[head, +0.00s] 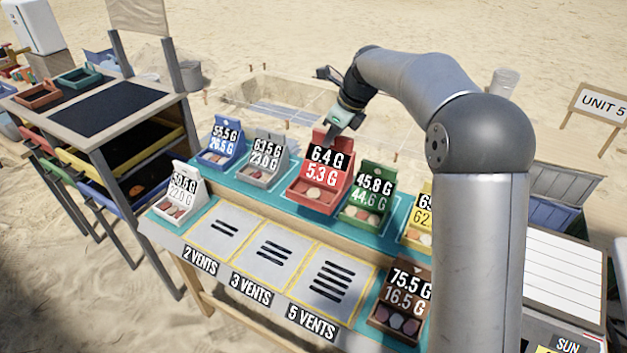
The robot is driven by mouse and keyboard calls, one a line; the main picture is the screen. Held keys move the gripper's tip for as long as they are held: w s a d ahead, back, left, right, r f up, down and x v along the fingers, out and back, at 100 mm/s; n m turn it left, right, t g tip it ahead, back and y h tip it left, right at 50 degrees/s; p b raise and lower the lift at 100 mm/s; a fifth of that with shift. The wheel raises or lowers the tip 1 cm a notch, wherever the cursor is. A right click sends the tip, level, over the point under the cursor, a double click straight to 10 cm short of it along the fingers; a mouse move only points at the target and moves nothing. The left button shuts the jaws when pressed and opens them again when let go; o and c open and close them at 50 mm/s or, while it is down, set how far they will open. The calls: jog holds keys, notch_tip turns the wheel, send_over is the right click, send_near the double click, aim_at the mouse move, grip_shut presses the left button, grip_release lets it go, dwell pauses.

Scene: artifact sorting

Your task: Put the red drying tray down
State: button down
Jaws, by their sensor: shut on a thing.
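The red drying tray (336,183) has a raised back with the labels "6.4 G" and "5.3 G" and holds small round pieces in front. It is in the back row of the teal-topped table, between a grey tray (262,172) and a green tray (364,213). My gripper (338,124) is shut on the top edge of its back panel, reaching down from above. The tray looks upright. I cannot tell whether its base touches the table or hovers just above it.
A blue tray (217,158), a white tray (168,207), a yellow tray (415,240) and a brown tray (385,325) stand around the table. Three vented panels marked "2 VENTS" (210,238), "3 VENTS" (266,262) and "5 VENTS" (318,300) are bare.

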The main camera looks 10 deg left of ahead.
jog(key=w+a+f+p, duration=0.4)
jog(key=w+f+p, duration=0.2)
jog(key=w+f, duration=0.6)
jog(key=shift+w+f, duration=0.4)
jog(key=shift+w, duration=0.15)
jog(key=shift+f, duration=0.2)
jog(key=c, duration=1.4)
grip_release()
jog(key=shift+d, duration=0.1)
